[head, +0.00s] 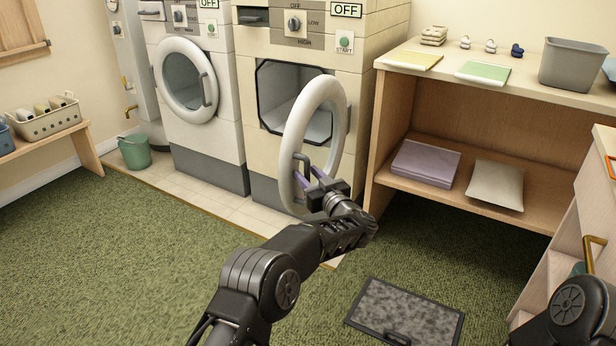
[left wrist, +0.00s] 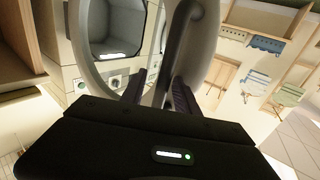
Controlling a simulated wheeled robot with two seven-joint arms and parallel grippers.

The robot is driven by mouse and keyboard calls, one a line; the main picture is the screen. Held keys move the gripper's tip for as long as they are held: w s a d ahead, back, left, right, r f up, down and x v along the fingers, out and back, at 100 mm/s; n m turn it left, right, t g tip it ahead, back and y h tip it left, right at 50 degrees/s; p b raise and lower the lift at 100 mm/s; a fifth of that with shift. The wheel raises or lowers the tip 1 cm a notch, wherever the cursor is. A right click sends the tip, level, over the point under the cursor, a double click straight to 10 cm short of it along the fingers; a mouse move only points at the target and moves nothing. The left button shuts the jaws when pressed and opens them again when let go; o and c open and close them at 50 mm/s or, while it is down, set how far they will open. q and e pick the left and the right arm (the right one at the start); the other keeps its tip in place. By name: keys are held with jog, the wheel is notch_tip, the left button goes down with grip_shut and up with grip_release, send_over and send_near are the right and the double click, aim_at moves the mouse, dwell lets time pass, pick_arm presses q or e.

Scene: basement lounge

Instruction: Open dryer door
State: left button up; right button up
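The dryer (head: 345,100) is the cream machine at top centre, with a dark-edged opening (head: 290,85). Its round white door (head: 335,95) stands swung well out from the opening, seen nearly edge-on. The dark door handle (head: 298,158) is on the door's lower part. My left gripper (head: 311,177) is at this handle, with its purple fingers apart. In the left wrist view the handle (left wrist: 182,35) runs down between the two fingers (left wrist: 162,82), with a gap visible beside it. The door ring (left wrist: 208,35) shows behind. My right gripper is out of view.
A washer (head: 205,130) with a shut round door stands left of the dryer, and a green bucket (head: 135,152) beside it. A wooden shelf unit (head: 400,192) is close on the door's right. A grey mat (head: 405,315) lies on the green carpet. Open carpet lies at left.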

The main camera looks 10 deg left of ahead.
pick_arm(q)
jog(key=p+v, duration=0.1)
jog(key=v, duration=0.6)
jog(key=shift+s+d+p, duration=0.2)
jog(key=shift+s+p, duration=0.15)
